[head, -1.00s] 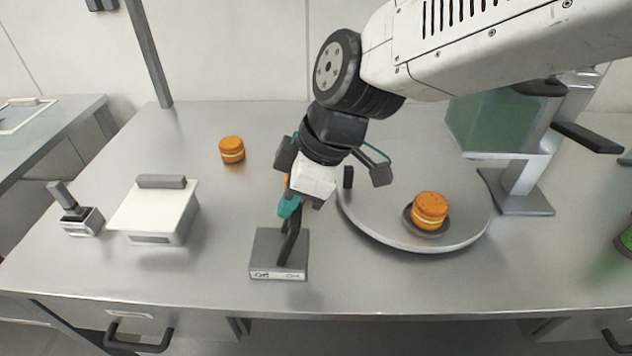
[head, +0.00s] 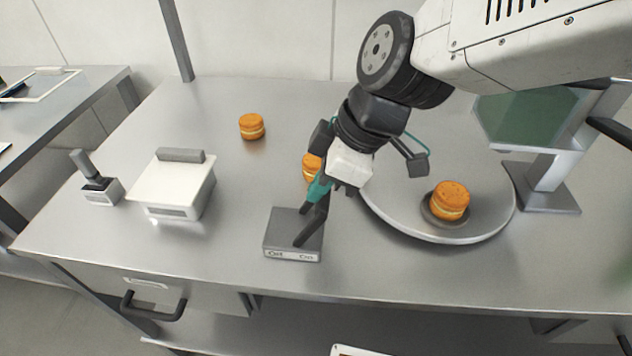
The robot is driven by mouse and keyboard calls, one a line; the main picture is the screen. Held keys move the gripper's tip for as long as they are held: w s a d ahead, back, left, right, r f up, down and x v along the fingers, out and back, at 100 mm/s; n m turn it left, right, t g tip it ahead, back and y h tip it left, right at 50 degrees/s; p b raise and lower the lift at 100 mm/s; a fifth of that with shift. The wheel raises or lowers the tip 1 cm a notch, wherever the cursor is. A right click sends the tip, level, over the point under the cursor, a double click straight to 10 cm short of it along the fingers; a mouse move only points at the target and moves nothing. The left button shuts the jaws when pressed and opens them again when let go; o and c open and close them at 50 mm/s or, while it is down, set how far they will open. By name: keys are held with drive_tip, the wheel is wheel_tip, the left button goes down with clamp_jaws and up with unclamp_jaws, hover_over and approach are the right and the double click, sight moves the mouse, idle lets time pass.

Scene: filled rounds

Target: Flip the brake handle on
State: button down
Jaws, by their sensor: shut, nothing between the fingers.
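A low grey box (head: 281,226) stands near the table's front, with small lettering at the left and right of its front face, hard to read. A dark bar that looks like the brake handle (head: 306,234) rises from it, leaning up to the right. My gripper (head: 310,203), with teal and dark fingers, is shut and empty. It points down just above the box, close beside the handle's upper part. The fingertips and handle overlap in the picture, so I cannot tell whether they touch.
A white lidded box (head: 175,183) and a small lever block (head: 99,188) stand at left. Orange filled rounds sit on the table (head: 251,126), behind my gripper (head: 311,167) and on a dark dish (head: 450,200) on the round plate (head: 485,232). A green-panelled machine (head: 540,180) stands at right.

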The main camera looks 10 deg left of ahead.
drive_tip(key=shift+a, duration=0.1)
drive_tip(key=v, duration=0.9)
drive_tip(key=shift+r, duration=0.35)
